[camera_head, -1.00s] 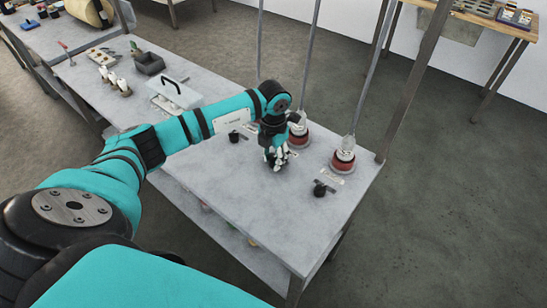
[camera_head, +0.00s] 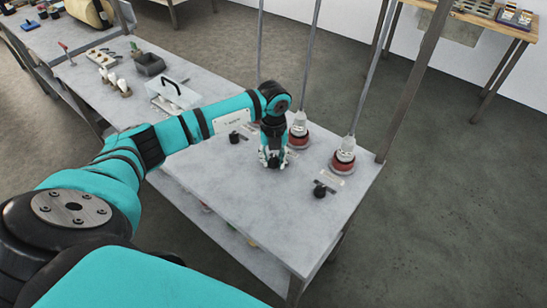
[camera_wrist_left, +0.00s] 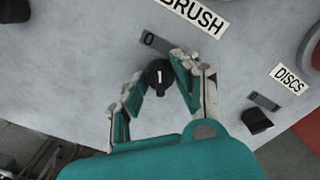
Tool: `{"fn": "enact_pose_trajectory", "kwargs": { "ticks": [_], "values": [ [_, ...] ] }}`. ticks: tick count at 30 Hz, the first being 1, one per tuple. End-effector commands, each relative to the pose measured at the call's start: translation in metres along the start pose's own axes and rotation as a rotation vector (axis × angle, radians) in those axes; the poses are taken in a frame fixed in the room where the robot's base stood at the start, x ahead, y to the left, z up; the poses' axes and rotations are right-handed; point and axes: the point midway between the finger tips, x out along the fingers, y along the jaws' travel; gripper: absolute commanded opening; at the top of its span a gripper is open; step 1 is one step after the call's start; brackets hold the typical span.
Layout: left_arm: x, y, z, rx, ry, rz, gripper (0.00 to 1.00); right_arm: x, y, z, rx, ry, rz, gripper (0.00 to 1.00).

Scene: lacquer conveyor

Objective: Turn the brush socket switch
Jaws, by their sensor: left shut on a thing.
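The brush switch is a round black knob (camera_wrist_left: 160,75) marked "1", in the middle of the left wrist view, just below the white "BRUSH" label (camera_wrist_left: 203,14). A grey plate marked "0" (camera_wrist_left: 150,40) shows beside the knob. My left gripper (camera_head: 273,162) points down at the table in the head view and hides this knob there. In the left wrist view its fingers (camera_wrist_left: 158,88) stand on either side of the knob and are shut on it. My right gripper is not in view.
Other black knobs stand on the grey table (camera_head: 265,215), left (camera_head: 234,137) and right (camera_head: 319,190) of my gripper. The right one is beside the "DISCS" label (camera_wrist_left: 288,78). Red-based sockets (camera_head: 343,162) with hanging cables stand behind. The table's front is clear.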

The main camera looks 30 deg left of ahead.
Motion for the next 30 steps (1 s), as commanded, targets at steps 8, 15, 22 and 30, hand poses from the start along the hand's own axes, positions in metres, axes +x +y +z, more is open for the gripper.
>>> {"fn": "enact_pose_trajectory", "kwargs": {
  "ticks": [8, 15, 22, 30],
  "values": [
    [-0.0011, -0.0004, 0.0010, -0.036, -0.003, -0.002, 0.00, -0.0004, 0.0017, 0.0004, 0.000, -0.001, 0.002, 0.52],
    [-0.0011, -0.0005, 0.0010, -0.037, -0.003, -0.002, 0.00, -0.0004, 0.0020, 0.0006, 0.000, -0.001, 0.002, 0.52],
    [-0.0010, -0.0004, 0.0008, -0.036, -0.002, -0.002, 0.49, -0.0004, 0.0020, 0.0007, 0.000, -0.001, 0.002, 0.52],
    [-0.0007, -0.0002, 0.0005, -0.035, -0.001, -0.001, 0.52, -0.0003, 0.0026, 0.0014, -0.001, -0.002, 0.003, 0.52]
  ]
}}
